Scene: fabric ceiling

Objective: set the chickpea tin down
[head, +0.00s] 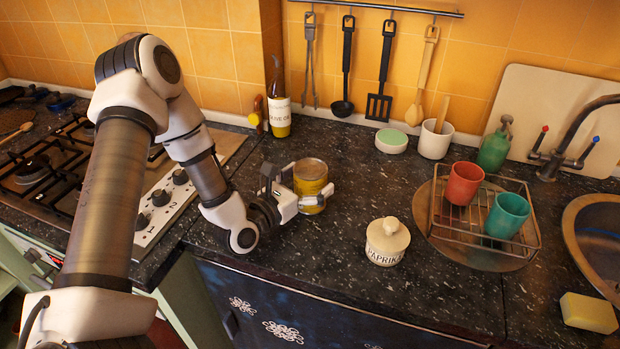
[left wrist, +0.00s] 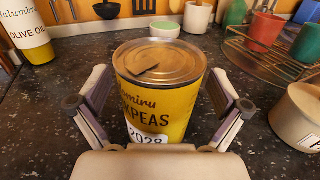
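The yellow chickpea tin (head: 311,180) stands upright on the dark speckled counter, as far as I can see. In the left wrist view the tin (left wrist: 160,95) shows its metal lid, with a small tab, and its printed label. My left gripper (head: 306,184) is around the tin, one finger on each side. In the left wrist view, the fingers of this gripper (left wrist: 160,108) look spread, with a narrow gap between each finger and the tin. The tin's lower part is partly hidden by the gripper. My right gripper is not in view.
A paprika jar (head: 387,241) stands to the right of the tin. An olive oil bottle (head: 280,115) stands behind it. A wire rack (head: 521,240) with two cups is farther right, near the sink (head: 600,250). The hob (head: 60,165) is left. Counter around the tin is clear.

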